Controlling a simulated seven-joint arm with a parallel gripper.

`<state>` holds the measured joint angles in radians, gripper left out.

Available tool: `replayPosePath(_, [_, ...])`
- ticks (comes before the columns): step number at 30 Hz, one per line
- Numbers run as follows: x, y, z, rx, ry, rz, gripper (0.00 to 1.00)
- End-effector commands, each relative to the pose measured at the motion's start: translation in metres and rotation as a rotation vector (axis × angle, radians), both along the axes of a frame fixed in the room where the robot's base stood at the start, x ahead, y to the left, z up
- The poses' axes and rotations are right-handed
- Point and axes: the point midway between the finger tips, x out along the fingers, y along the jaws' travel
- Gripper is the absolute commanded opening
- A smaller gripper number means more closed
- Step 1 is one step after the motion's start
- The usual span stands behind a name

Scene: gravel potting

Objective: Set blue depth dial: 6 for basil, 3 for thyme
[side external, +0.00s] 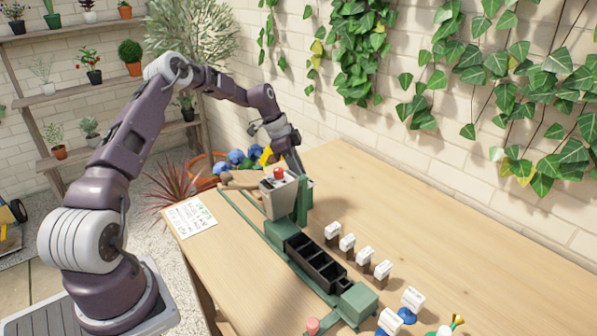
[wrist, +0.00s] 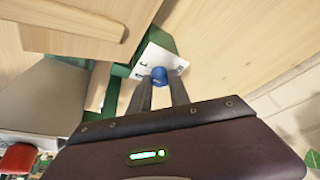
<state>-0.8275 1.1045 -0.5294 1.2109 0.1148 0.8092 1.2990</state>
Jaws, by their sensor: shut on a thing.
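The blue depth dial (wrist: 159,76) sits on a white plate (wrist: 158,58) with small dark marks, on a green block. My gripper (wrist: 160,84) has one finger on each side of the dial and is shut on it. The marks are too small to read, so I cannot tell the dial's setting. In the side view my gripper (side external: 297,168) reaches down behind the grey box (side external: 280,198) with a red button, and the dial is hidden there. A white card (side external: 192,217) with green and dark writing lies on the table's left corner; its text is unreadable.
A black tray (side external: 310,262) with compartments sits on green rails. Several white-labelled dark markers (side external: 364,257) stand in a row to its right. Blue flowers (side external: 238,157) are behind the table. The wooden table (side external: 440,235) is clear at the right.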

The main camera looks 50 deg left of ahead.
Motion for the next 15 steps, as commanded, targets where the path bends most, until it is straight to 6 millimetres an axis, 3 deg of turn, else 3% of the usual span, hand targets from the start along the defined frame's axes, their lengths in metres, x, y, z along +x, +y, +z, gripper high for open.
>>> replayPosePath(8, [-0.0002,-0.0001,0.0005,0.001,0.000,0.030,0.00])
replayPosePath(15, [-0.0008,-0.0013,0.0010,0.001,0.000,0.168,0.00])
